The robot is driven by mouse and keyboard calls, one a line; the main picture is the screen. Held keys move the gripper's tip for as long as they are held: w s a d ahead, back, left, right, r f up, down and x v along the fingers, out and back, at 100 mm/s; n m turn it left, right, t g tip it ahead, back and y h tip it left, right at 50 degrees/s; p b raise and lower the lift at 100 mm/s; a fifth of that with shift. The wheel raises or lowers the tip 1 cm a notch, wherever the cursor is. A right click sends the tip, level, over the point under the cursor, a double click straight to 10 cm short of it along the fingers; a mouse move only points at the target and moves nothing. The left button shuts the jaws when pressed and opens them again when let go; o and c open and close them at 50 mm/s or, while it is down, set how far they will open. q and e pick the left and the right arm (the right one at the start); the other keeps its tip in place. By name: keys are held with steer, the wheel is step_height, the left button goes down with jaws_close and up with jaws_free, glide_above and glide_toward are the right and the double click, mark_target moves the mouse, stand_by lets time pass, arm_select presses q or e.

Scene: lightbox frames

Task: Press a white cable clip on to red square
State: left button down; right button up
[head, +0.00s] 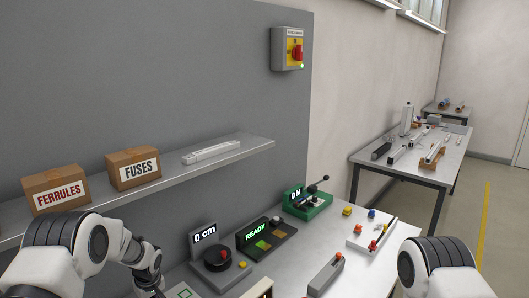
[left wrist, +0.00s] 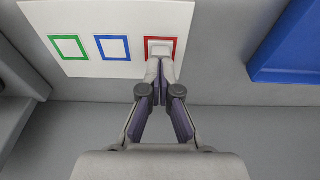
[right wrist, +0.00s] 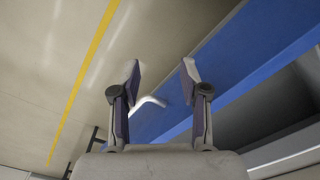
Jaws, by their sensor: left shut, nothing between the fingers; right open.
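In the left wrist view a white panel (left wrist: 82,18) carries a green square (left wrist: 54,46), a blue square (left wrist: 98,48) and a red square (left wrist: 145,39) outline. A small white clip (left wrist: 160,46) lies inside the red outline. My left gripper (left wrist: 160,68) is shut and empty, its fingertips at the near edge of the clip; I cannot tell whether they touch it. My right gripper (right wrist: 161,68) is open and empty, away from the panel.
A blue surface (left wrist: 290,45) lies right of the panel. On the bench stand a 0 cm display (head: 204,236), a READY unit (head: 252,236), a green lever press (head: 308,205) and a grey block (head: 325,275). A shelf (head: 230,152) holds boxes above.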

arm_select(q)
steer(key=shift+s, duration=0.1)
steer(key=shift+p+v, duration=0.75)
steer(key=shift+v, duration=0.3)
steer(key=shift+w+a+r+p, duration=0.15)
steer(key=shift+r+p, duration=0.45)
steer(key=shift+r, duration=0.6)
steer(key=shift+w+a+r+p, duration=0.15)
steer(key=shift+r+p, duration=0.45)
steer(key=shift+r, duration=0.55)
steer(key=shift+d, duration=0.1)
